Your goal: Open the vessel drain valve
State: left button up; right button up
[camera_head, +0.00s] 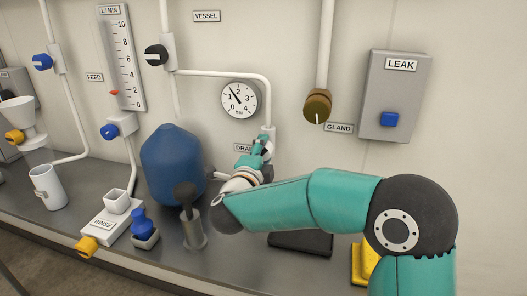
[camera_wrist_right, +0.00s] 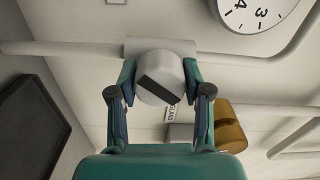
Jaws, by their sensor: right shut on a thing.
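My right gripper (camera_head: 262,145) reaches to the pipe below the gauge, beside the partly hidden DRAIN label (camera_head: 242,148). In the right wrist view, my right gripper (camera_wrist_right: 160,78) is shut on the drain valve knob (camera_wrist_right: 163,70), one finger on each side. The knob is light grey with a dark bar lying diagonally across its face. It sits on a white pipe (camera_wrist_right: 70,48). In the head view the gripper hides the knob. The blue vessel (camera_head: 170,160) stands left of my right gripper. My left gripper is in neither view.
A pressure gauge (camera_head: 239,99) hangs above the drain. A black valve knob (camera_head: 156,55) is by the VESSEL label, and a brown knob (camera_head: 318,106) by GLAND. The grey LEAK box (camera_head: 394,95) has a blue button. A grey cylinder (camera_head: 194,230) stands before the vessel.

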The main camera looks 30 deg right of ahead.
jog(key=n+p, duration=0.1)
jog(key=n, duration=0.2)
jog(key=shift+a+n, duration=0.1)
jog(key=shift+n, duration=0.3)
jog(key=shift+f+n+p, duration=0.15)
jog(key=shift+n+p, duration=0.7)
jog(key=shift+n, duration=1.15)
jog(key=shift+f, duration=0.1)
jog(key=o, duration=1.2)
jog(key=shift+w, duration=0.15)
jog(key=shift+c, duration=0.2)
jog(key=v, duration=1.2)
